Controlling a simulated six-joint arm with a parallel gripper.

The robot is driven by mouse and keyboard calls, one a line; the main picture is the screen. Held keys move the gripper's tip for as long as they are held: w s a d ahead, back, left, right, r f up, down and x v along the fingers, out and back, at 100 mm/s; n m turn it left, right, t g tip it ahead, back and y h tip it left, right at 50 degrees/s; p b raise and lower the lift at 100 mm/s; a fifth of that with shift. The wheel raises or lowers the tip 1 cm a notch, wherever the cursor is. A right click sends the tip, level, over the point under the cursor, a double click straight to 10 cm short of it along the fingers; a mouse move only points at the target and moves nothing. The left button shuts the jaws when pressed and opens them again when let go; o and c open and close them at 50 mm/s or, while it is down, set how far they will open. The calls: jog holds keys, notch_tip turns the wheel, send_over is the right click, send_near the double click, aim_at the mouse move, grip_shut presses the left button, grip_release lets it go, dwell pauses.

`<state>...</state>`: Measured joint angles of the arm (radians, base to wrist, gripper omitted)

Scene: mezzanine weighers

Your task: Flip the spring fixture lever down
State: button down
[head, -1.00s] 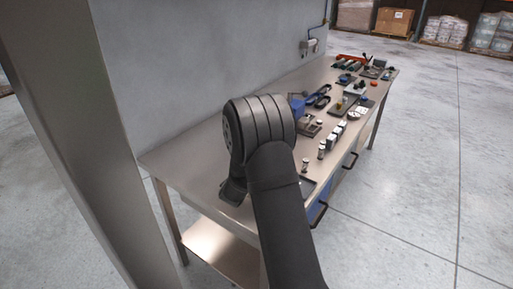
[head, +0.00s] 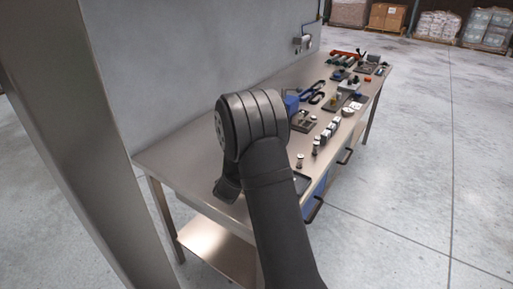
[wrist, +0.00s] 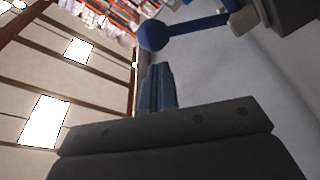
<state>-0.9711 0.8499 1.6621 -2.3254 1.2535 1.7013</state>
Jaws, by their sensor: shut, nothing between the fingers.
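In the wrist view, a blue lever with a round ball knob (wrist: 153,35) reaches in from the upper right. Its other end meets a dark block (wrist: 290,12) at the top right corner, which looks like part of the spring fixture. My gripper (wrist: 157,78) is shut and empty, its fingertips pointing up the picture just below the ball knob. I see a small apparent gap between them, but cannot tell the true distance. In the head view my own arm hides the gripper, and I cannot make out the lever there.
A long steel workbench (head: 180,150) runs along a grey wall (head: 160,80). Several small tools, pads and weights crowd its middle and far end. A blue object (head: 291,103) shows just right of my arm. The bench's near left end is bare.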

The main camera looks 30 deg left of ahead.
jog(key=a+r+v, duration=0.1)
jog(key=a+v, duration=0.1)
jog(key=v, duration=0.8)
jog(key=shift+s+r, duration=0.2)
jog(key=shift+s, duration=0.5)
jog(key=shift+w, duration=0.1)
jog(key=w+a+n+g, duration=0.1)
jog(key=w+a+n, duration=0.3)
jog(key=w, duration=0.7)
jog(key=shift+w+a+f+n+y, duration=0.2)
jog(key=shift+a+n+y, duration=0.15)
jog(key=shift+n, duration=0.85)
